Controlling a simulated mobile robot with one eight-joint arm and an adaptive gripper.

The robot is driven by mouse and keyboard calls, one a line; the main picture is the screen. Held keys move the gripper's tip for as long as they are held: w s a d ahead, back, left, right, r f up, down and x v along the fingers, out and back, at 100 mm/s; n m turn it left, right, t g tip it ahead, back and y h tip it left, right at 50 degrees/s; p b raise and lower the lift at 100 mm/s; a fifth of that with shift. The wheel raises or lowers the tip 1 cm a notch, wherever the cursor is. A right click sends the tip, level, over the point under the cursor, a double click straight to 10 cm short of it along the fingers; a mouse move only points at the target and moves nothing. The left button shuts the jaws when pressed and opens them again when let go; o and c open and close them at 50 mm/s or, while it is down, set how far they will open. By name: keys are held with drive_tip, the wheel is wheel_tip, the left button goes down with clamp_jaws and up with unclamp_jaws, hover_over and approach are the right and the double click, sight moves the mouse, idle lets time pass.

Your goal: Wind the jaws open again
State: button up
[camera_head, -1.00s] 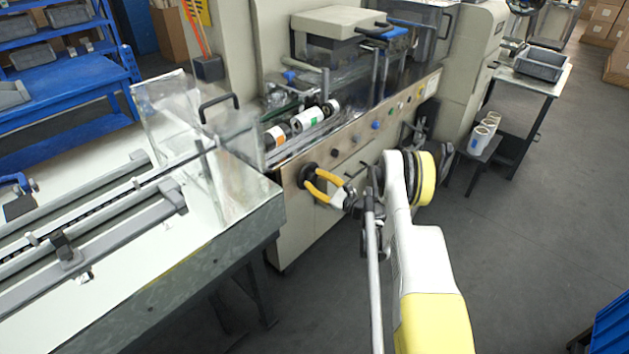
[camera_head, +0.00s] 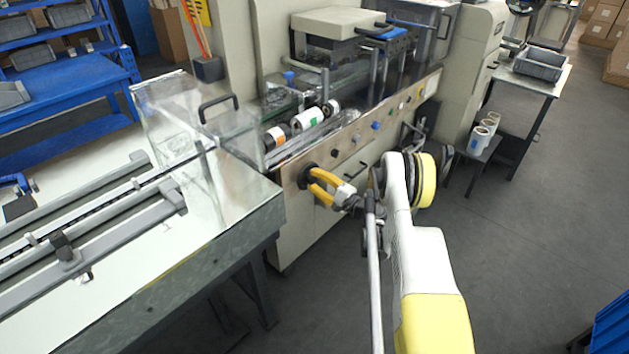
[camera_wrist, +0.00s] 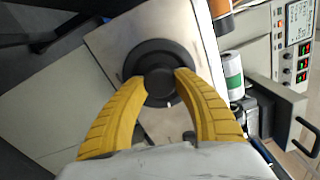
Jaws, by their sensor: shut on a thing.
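A round black knob (camera_wrist: 153,54) sits on the machine's metal front panel, and it also shows in the head view (camera_head: 304,176). My gripper (camera_wrist: 162,90) has two yellow fingers, one on either side of the knob's raised centre. The fingers are shut on the knob, with their tips against its hub. In the head view my gripper (camera_head: 310,180) reaches the knob from the right. The jaws themselves cannot be made out clearly; they may lie inside the machine near the rollers (camera_head: 307,119).
A steel table with rails (camera_head: 90,230) and a clear guard (camera_head: 205,140) stands left of the knob. More small knobs line the panel (camera_head: 375,127) to the right. Grey floor (camera_head: 510,270) is free at the right, with a small stand (camera_head: 482,143) beyond.

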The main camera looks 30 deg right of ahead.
drive_tip(key=n, duration=0.4)
drive_tip(key=shift+r+n, duration=0.1)
drive_tip(key=shift+n, duration=0.3)
drive_tip(key=n, duration=0.4)
drive_tip(key=shift+d+n, duration=0.1)
drive_tip(key=shift+n, duration=0.2)
drive_tip(key=n, duration=0.4)
drive_tip(key=shift+w+r+n, duration=0.1)
drive_tip(key=shift+n, duration=0.2)
drive_tip(key=n, duration=0.4)
drive_tip(key=shift+n+g+y, duration=0.3)
drive_tip(key=shift+n, duration=0.1)
drive_tip(key=o, duration=1.2)
